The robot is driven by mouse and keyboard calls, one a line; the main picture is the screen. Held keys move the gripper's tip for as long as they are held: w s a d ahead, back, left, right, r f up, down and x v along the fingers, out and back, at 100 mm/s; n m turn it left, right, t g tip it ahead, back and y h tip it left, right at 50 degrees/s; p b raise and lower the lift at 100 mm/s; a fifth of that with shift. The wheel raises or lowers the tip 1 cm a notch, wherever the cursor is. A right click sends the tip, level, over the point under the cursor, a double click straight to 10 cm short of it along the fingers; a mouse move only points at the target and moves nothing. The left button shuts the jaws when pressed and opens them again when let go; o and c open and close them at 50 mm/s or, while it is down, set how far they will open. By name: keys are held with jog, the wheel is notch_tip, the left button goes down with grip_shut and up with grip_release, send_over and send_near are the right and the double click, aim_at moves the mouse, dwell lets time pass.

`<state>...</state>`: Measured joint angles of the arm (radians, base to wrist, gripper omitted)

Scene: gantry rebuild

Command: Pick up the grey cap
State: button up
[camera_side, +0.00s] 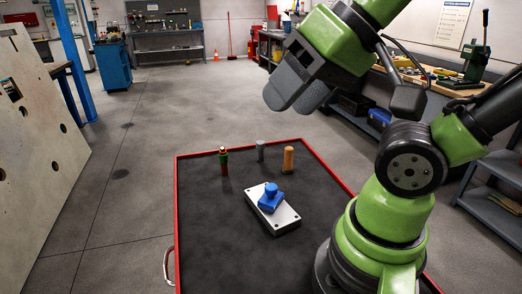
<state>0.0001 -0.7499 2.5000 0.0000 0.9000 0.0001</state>
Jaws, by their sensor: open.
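A small grey upright cylinder (260,150), the only piece here that matches the grey cap, stands near the back edge of the dark mat-like work surface (215,235). My gripper (291,106) is open and empty. It is raised well above the work surface, tilted, with its two dark grey fingers pointing down and left. It touches none of the pieces.
A pale metal block (287,221) lies in the middle of the surface with a blue knobbed part (270,198) on top. A red rim (177,215) borders the surface. The left front of the surface is clear. A workbench (440,92) stands behind my arm at right.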

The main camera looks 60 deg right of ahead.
dwell(0.3)
jog(key=shift+o, duration=0.9)
